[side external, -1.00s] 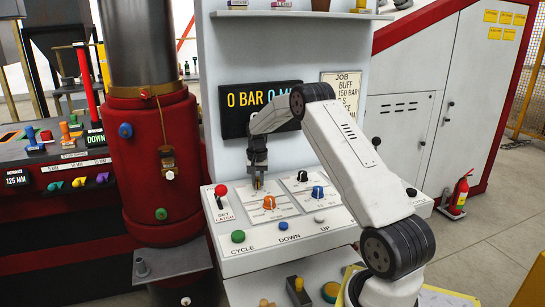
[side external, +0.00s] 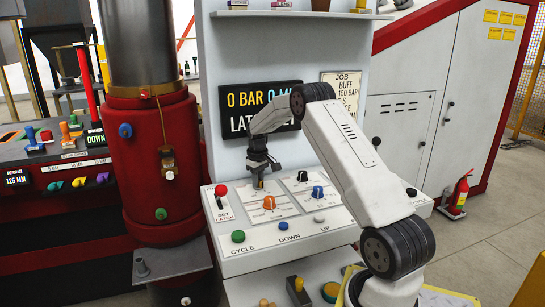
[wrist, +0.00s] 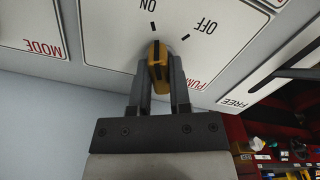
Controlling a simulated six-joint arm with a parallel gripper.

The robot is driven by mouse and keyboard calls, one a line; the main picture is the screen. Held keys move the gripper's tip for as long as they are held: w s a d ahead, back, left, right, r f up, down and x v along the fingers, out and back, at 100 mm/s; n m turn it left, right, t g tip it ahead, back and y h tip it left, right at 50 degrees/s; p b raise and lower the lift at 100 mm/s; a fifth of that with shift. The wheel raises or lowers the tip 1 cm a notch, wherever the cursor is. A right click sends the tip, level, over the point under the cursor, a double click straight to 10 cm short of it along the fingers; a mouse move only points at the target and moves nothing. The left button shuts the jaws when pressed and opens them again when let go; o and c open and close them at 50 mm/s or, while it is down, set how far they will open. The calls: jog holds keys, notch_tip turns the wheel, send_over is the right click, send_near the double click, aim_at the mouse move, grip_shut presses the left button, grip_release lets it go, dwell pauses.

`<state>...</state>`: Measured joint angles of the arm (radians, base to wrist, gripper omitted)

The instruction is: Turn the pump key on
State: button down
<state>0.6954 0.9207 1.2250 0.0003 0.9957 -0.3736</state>
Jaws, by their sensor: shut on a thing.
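The pump key (wrist: 158,66) is a yellow key with a dark stripe, set in a white panel plate marked ON and OFF. In the wrist view its far end points close to the ON tick (wrist: 153,27), away from the OFF tick (wrist: 185,37). My gripper (wrist: 158,75) is shut on the key, one finger on each side. In the side view my gripper (side external: 260,183) reaches down to the back of the sloped control panel (side external: 330,237), with the key mostly hidden under the fingers.
An orange knob (side external: 269,202), a blue knob (side external: 317,192) and a black knob (side external: 302,176) stand near the key. A red-tipped lever (side external: 221,190) is to the left. The display (side external: 237,103) hangs on the wall behind, partly hidden by my arm.

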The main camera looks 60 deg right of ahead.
jog(key=shift+n, duration=0.4)
jog(key=c, duration=0.6)
grip_release()
jog(key=shift+o, duration=0.2)
jog(key=shift+r, duration=0.15)
jog(key=shift+r, duration=3.8)
